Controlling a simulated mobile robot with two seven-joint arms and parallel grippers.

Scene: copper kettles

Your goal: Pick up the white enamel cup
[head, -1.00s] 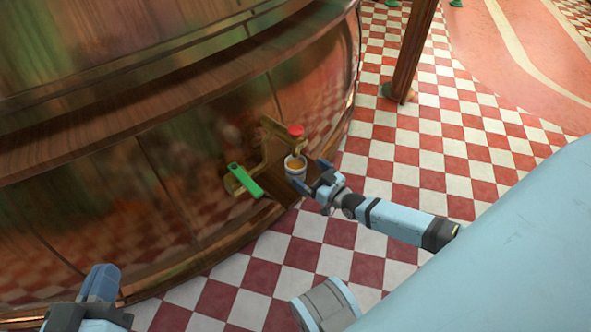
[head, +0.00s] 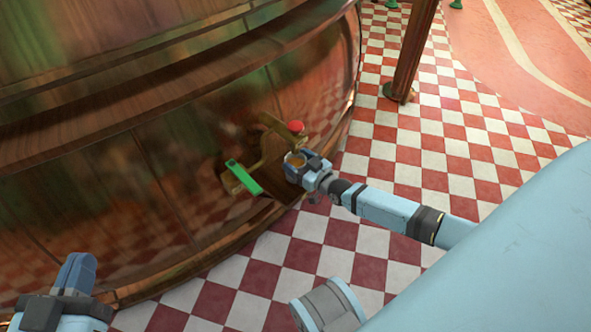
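The brass tap with a red knob (head: 295,127) is just above and behind the cup. A green handle (head: 243,178) juts out left of it. The big copper kettle (head: 130,190) fills the left. A wooden post (head: 410,55) stands on the open checkered floor.

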